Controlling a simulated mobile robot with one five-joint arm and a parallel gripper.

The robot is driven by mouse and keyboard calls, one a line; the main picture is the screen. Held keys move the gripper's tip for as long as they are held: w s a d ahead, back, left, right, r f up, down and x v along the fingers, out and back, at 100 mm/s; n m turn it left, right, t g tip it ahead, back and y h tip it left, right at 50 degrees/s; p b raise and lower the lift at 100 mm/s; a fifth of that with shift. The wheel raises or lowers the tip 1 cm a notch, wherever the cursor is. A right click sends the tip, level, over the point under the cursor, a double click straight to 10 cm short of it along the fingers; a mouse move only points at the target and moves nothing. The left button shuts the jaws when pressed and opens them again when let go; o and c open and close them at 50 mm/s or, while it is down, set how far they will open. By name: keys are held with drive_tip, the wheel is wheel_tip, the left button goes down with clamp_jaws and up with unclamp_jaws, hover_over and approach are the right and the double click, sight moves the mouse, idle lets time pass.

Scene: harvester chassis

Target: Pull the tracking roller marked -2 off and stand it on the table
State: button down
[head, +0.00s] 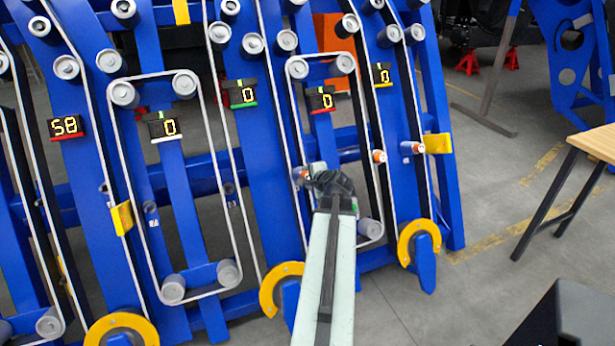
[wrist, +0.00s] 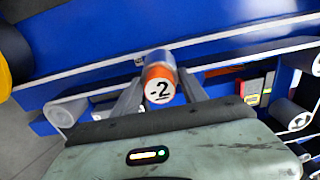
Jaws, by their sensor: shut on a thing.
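The tracking roller marked -2 (wrist: 159,92) shows in the wrist view with a white face, an orange rim and a grey body. It sits between the two fingers of my gripper (wrist: 160,84), which is shut on it. The grey body reaches back toward the blue frame and pale belt; whether it is still seated there is hard to tell. In the head view my gripper (head: 314,178) is at the chassis, and it partly hides the roller (head: 299,174). The table (head: 598,143), with a light wooden top and dark legs, stands at the right edge.
The blue chassis (head: 255,185) carries belts, grey rollers, yellow wheels (head: 418,242) and number displays (head: 320,98). Two other orange-ringed rollers sit to the right, one (head: 378,156) nearer and one (head: 411,148) beside a yellow block. Grey floor lies open between chassis and table.

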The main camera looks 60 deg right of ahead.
drive_tip(key=shift+p+v, duration=0.55)
drive_tip(key=shift+v, duration=0.75)
wheel_tip(320, 180, up, 30)
drive_tip(key=p, duration=2.9)
drive_tip(key=shift+p, duration=0.4)
drive_tip(key=shift+f, duration=0.15)
